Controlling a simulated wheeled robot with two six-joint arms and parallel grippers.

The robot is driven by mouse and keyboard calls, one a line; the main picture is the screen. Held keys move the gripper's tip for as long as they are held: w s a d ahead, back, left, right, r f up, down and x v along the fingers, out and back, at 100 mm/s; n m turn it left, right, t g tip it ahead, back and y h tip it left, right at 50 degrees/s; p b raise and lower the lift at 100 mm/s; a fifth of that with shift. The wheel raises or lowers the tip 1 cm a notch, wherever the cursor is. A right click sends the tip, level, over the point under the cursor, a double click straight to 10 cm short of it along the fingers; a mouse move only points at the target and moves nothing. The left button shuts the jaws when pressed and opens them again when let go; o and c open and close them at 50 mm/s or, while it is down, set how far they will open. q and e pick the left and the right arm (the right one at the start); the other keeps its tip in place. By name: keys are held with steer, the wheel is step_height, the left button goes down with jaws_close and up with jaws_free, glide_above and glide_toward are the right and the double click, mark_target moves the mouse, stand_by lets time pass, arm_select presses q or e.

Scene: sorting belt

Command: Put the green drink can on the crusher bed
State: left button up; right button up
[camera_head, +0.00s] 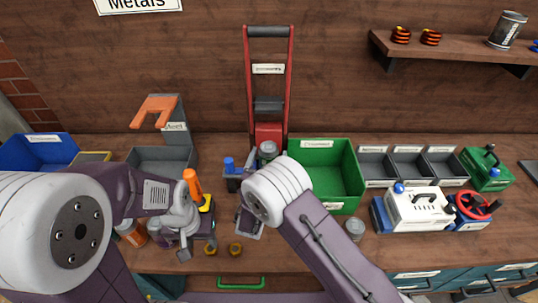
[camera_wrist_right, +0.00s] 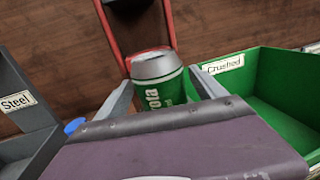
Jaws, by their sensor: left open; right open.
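The green drink can (camera_wrist_right: 158,88) has a silver top and white lettering. It is in front of the red crusher frame (camera_wrist_right: 112,35) in the right wrist view. In the head view only its grey top (camera_head: 268,148) shows, at the foot of the red crusher (camera_head: 268,132). My right gripper (camera_wrist_right: 165,92) is open, with a finger on either side of the can. The can's bottom and the crusher bed are hidden by my wrist, so contact with the bed cannot be seen. My left gripper (camera_head: 184,245) is open over the table at the left.
The green Crushed bin (camera_head: 340,207) stands right of the crusher. The grey Steel bin (camera_wrist_right: 20,130) is left. A grey can (camera_head: 355,228) stands front right.

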steer(key=s+a+b, duration=0.1)
steer(key=s+a, duration=0.1)
steer(key=s, duration=0.9)
steer(key=shift+a+f, duration=0.1)
